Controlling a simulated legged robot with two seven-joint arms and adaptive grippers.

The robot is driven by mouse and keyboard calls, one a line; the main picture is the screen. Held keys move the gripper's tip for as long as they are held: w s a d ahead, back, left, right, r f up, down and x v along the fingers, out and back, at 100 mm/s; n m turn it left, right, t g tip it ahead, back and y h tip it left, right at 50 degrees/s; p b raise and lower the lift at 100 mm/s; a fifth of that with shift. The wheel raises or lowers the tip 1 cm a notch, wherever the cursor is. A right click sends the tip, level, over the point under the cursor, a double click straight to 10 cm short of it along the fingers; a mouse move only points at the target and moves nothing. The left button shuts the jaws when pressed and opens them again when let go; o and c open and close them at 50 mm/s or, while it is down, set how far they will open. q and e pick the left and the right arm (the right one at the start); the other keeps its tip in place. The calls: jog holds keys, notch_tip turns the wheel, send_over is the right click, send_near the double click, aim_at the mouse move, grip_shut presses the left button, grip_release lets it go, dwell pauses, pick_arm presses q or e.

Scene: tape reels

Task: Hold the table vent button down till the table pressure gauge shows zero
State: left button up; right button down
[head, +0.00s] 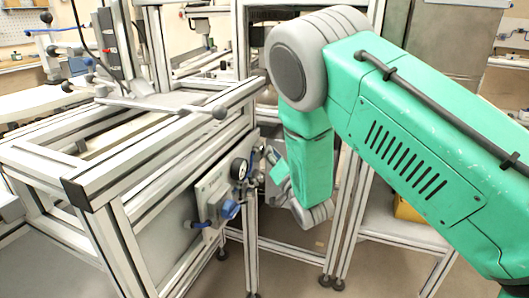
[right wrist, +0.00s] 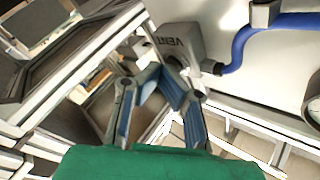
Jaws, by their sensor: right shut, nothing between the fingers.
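The grey vent box (right wrist: 183,40), marked VENT, is at the top of the right wrist view, with a blue hose (right wrist: 240,42) beside it. My right gripper (right wrist: 160,76) is shut and empty, its fingertips close to the box's lower side. The vent button cannot be made out there, and I cannot tell whether the fingertips touch it. In the head view the pressure gauge (head: 239,168) is on the table's front panel (head: 212,190); its reading is too small to tell. Part of a gauge also shows at the right wrist view's right edge (right wrist: 314,101). My left gripper is out of view.
The aluminium-framed table (head: 120,150) fills the left of the head view. A framed cabinet stands behind my right arm. Open floor lies below the panel.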

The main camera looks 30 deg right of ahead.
dwell(0.7)
jog(key=shift+s+d, duration=0.5)
jog(key=shift+s, duration=0.15)
jog(key=s+d+p, duration=0.1)
jog(key=s+d, duration=0.2)
jog(key=shift+s+d, duration=0.15)
jog(key=shift+s, duration=0.25)
dwell(0.4)
